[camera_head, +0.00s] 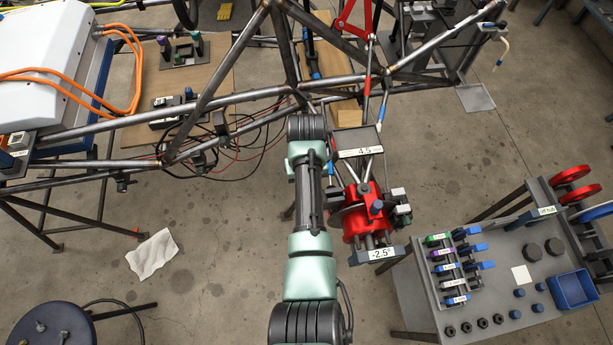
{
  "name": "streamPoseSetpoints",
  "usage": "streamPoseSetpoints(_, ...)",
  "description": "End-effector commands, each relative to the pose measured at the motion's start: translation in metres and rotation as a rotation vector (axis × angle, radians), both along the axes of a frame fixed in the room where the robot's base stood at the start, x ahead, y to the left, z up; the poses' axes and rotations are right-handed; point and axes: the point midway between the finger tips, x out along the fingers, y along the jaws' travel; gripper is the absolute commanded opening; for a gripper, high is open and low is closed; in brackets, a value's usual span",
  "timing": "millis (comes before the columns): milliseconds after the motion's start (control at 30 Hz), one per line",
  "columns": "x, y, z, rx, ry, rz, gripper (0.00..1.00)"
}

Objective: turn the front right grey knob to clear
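A red wheel hub assembly (356,222) hangs at the chassis corner, with a "4.5" plate (360,152) above it and a "-2.5°" plate (381,254) below. A small blue-grey knob-like part (376,208) sits on the hub's right side, beside dark blocks with light grey tops (399,194). I cannot tell for certain which part is the grey knob, or its setting. My arm crosses the middle of the picture, just left of the hub. My gripper does not show; I cannot see its fingers or what they touch.
The steel tube chassis (228,107) spans the upper picture. A grey tool bench (425,300) with labelled handles, dark round pieces and a blue tray (573,290) stands at lower right. A white cloth (152,255) and a blue stool (52,330) are at left.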

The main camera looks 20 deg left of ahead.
Motion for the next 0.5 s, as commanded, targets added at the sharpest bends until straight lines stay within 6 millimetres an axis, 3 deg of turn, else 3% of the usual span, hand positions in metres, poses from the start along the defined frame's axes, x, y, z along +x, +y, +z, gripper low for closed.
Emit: streamPoseSetpoints(500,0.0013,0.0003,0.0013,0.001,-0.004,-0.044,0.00)
